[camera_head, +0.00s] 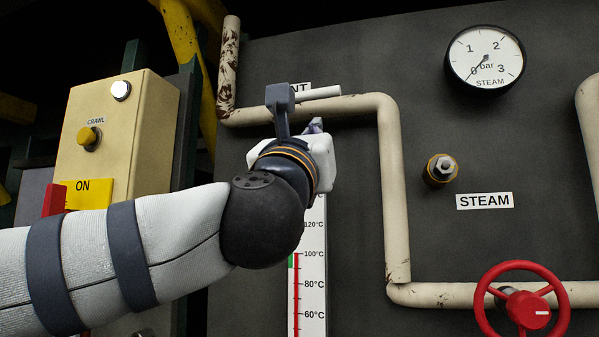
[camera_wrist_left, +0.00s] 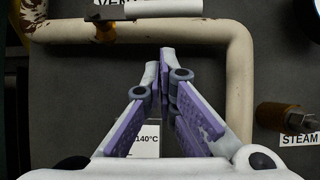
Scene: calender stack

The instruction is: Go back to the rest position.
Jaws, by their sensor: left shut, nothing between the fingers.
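My left arm comes in from the left in the head view and reaches to the dark panel. My left gripper (camera_head: 316,125) is mostly hidden behind its own wrist, just below the upper cream pipe. In the left wrist view my left gripper (camera_wrist_left: 163,62) shows its purple-grey fingers converging to closed tips, with nothing between them. The tips point at the panel in front of the cream pipe (camera_wrist_left: 190,32). My right gripper is in neither view.
A pale vent handle (camera_head: 318,94) lies close above the gripper. A thermometer scale (camera_head: 313,270) is partly behind my wrist. A steam gauge (camera_head: 485,57), a brass fitting (camera_head: 440,169) and a red handwheel (camera_head: 522,309) are to the right. A cream control box (camera_head: 140,130) stands left.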

